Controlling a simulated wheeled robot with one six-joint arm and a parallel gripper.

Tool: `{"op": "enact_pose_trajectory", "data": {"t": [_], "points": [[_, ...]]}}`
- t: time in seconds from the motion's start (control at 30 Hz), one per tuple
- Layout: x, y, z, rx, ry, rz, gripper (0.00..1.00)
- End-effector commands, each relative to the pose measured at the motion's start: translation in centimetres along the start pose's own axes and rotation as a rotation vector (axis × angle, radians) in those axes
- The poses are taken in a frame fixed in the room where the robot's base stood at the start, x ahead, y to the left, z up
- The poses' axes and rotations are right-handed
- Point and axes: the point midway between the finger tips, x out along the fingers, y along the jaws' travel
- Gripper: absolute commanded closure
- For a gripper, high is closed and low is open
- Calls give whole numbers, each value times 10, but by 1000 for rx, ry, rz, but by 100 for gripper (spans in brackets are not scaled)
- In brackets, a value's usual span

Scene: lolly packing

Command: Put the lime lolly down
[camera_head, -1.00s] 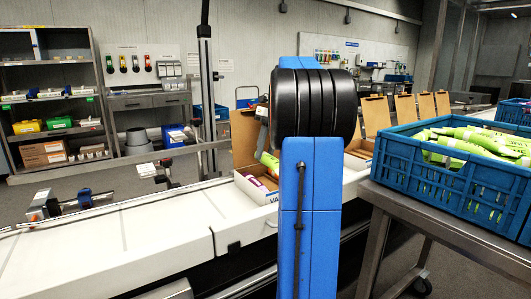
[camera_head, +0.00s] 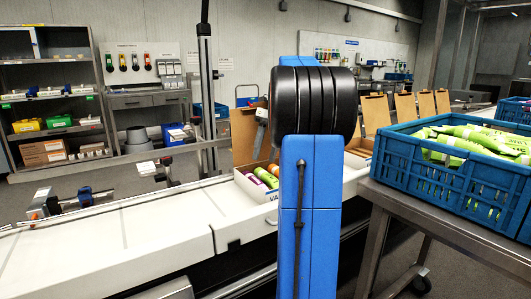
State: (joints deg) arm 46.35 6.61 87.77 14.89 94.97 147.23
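The lime lolly (camera_head: 266,178) lies in an open cardboard box (camera_head: 262,194) on the white conveyor. A purple lolly (camera_head: 251,179) lies to its left in the same box, and an orange end (camera_head: 273,169) shows to its right. My gripper (camera_head: 258,152) is above the box, in front of its raised lid, and apart from the lime lolly. Only a small grey part of the gripper shows beside my blue arm, so its finger opening cannot be made out. My arm hides the right part of the box.
A blue crate (camera_head: 396,180) full of lime lollies stands on a steel table (camera_head: 388,200) at the right. Several open boxes with raised brown lids (camera_head: 405,107) stand farther back. The conveyor (camera_head: 110,240) is clear to the left of the box.

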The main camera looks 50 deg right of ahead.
Motion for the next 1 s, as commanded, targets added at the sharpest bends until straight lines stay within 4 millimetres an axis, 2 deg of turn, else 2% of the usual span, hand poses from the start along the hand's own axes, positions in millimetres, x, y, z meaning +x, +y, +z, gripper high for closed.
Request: {"op": "enact_pose_trajectory", "data": {"t": [0.2,0.37,0.47,0.8,1.0], "points": [[5,-2,-1,4,11,5,53],[-2,0,0,4,11,5,53],[-15,1,0,4,8,4,53],[-83,2,1,2,4,2,53],[-114,2,1,2,3,2,53]]}}
